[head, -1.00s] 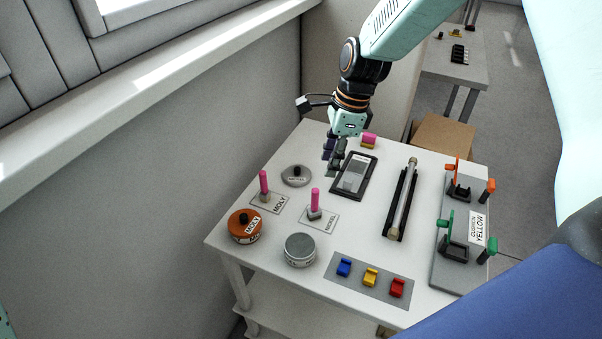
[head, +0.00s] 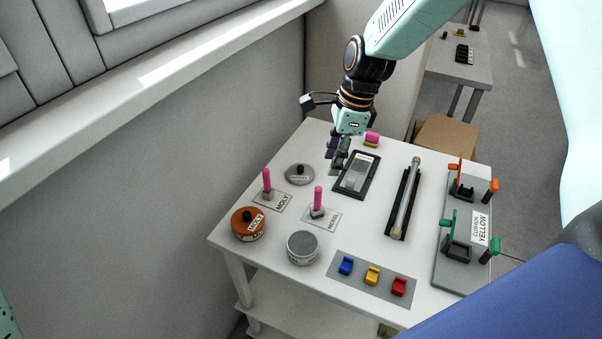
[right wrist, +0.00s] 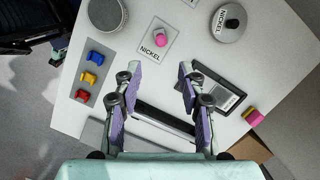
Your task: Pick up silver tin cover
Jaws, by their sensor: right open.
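The silver tin cover (head: 299,175) is a flat grey round lid with a black knob and a nickel label, lying on the white table near its back left edge. In the right wrist view the cover (right wrist: 229,24) is at the upper right. The open silver tin (head: 302,247) stands apart from it, nearer the front. My right gripper (head: 337,162) is above the table, to the right of the cover and clear of it. In the wrist view its fingers (right wrist: 158,75) are spread with nothing between them. My left gripper is out of view.
An orange tin (head: 248,224) with its lid on stands at the left. Pink-handled brushes stand on the moly card (head: 272,201) and nickel card (head: 324,216). A dark tablet-like case (head: 371,188) lies right of the gripper. A wall runs along the left.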

